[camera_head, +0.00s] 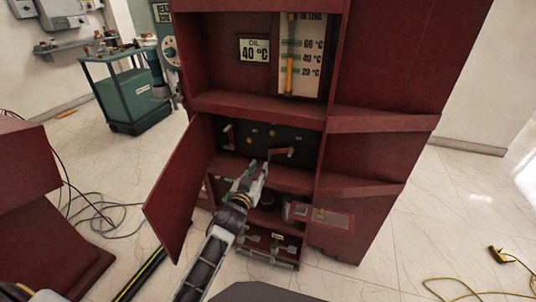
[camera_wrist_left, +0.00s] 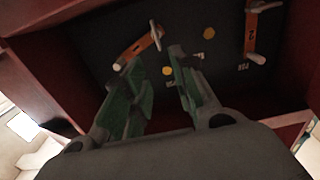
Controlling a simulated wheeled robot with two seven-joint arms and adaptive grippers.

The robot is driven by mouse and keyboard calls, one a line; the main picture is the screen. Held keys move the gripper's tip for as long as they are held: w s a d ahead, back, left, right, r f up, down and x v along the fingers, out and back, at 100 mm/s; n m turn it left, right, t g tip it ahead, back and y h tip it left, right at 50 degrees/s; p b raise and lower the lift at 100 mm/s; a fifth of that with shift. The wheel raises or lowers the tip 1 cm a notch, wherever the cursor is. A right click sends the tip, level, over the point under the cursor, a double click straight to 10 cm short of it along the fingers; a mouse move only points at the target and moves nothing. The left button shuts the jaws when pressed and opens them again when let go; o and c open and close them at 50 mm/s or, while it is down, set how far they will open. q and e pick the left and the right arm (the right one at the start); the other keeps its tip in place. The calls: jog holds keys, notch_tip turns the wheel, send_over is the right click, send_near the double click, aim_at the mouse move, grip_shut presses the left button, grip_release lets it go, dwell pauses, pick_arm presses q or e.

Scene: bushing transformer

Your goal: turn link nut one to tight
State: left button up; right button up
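In the head view, a dark panel (camera_head: 262,139) sits inside the open red cabinet, with two copper-coloured links on it. The right link (camera_head: 282,151) is tilted, and the left link (camera_head: 229,138) is near upright. My left gripper (camera_head: 260,169) is in front of the panel, just below and left of the right link. In the left wrist view, a tilted link (camera_wrist_left: 137,47) with a silver nut piece (camera_wrist_left: 156,36) lies just past my spread fingers. Nothing shows between them. Another link marked 2 (camera_wrist_left: 250,36) is at upper right. The first link's number is unclear. My right gripper is out of view.
The cabinet's open door (camera_head: 184,190) stands left of my left arm. A red shelf (camera_head: 286,179) runs beneath the panel, and a small open flap (camera_head: 325,215) juts out lower right. A green cart (camera_head: 127,95) stands back left. Cables lie on the floor.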

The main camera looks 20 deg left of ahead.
aim_at(269, 152)
pick_arm(q)
jog(key=shift+w+d+b, duration=0.15)
jog(key=shift+w+b, duration=0.5)
jog(key=shift+w, duration=3.85)
jog(key=shift+w+b, duration=0.45)
jog(key=shift+w, duration=0.45)
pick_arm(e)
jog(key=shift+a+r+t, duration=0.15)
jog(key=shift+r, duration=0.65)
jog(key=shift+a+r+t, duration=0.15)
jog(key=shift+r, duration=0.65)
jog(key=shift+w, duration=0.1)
pick_arm(q)
grip_shut()
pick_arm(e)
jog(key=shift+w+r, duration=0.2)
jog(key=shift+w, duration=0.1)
